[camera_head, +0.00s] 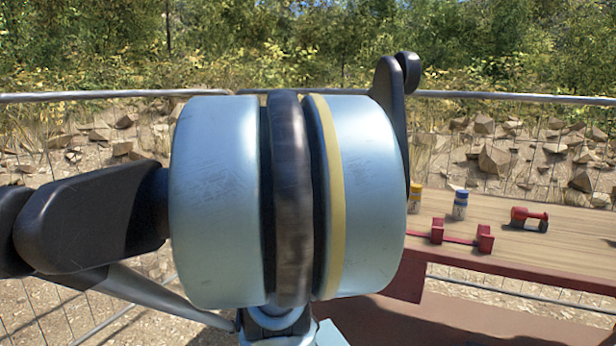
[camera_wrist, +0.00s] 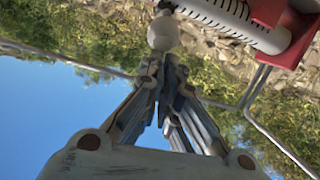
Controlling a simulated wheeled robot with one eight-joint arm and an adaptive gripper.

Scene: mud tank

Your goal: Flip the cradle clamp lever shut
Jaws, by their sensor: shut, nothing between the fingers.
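In the wrist view my gripper (camera_wrist: 163,65) is shut and empty, its fingertips close together. A pale round knob (camera_wrist: 163,34) appears just beyond the tips; I cannot tell whether they touch it. A thin stem runs up from the knob out of the frame. It may be the clamp lever's knob, but the lever's body and hinge are not clear. A white tube (camera_wrist: 232,16) with dark markings lies beside a red block (camera_wrist: 287,30), possibly part of the cradle. In the head view my arm hides the middle, and my gripper does not show.
In the head view a wooden bench top (camera_head: 575,232) on the right bears two red blocks joined by a bar (camera_head: 458,238), a red and black tool (camera_head: 528,218), a blue-capped jar (camera_head: 460,205) and a yellow-capped jar (camera_head: 415,198). A fence rail (camera_head: 510,97) runs behind.

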